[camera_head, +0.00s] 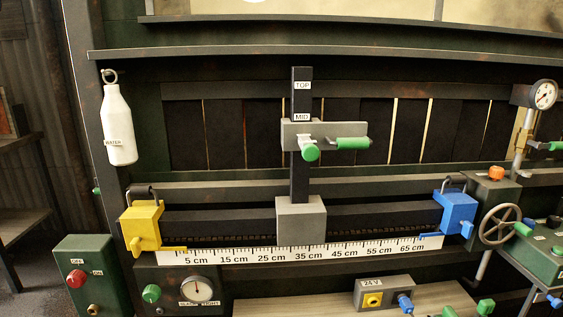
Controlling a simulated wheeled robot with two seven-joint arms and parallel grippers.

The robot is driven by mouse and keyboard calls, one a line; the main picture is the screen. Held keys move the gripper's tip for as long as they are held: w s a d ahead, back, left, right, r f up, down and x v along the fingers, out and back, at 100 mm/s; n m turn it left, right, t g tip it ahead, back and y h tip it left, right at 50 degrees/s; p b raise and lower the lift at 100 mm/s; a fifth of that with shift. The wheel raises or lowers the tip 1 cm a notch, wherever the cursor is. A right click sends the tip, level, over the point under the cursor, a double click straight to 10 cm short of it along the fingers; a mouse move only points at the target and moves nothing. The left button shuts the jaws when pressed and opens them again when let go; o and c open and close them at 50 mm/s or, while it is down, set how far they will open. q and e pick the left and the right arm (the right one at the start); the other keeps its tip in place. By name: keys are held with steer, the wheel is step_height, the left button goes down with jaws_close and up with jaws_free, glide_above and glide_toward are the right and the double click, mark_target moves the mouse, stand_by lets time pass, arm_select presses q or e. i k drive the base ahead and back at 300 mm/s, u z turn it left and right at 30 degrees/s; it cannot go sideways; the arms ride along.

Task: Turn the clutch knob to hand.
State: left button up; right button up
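No knob in view carries a readable clutch or hand label, so I cannot tell for sure which is the clutch knob. An orange knob (496,173) sits on top of the dark green housing (487,190) at the right, above a spoked handwheel (499,224). A red knob (75,279) is on a green box (96,255) at lower left, with small OFF and ON labels. A green knob (151,293) is left of the SLACK/TIGHT gauge (197,289). Neither of my grippers is in view.
A grey carriage (301,221) with an upright post stands mid-rail above the centimetre scale (300,251). A yellow clamp (142,226) and blue clamp (458,211) are at the rail's ends. A white water bottle (118,124) hangs at left. A pressure gauge (543,94) stands at right.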

mark_target(495, 171)
steer(key=z, duration=1.3)
steer(key=i, duration=0.7)
steer(key=u, duration=0.75)
steer(key=i, duration=0.45)
steer(key=u, duration=0.55)
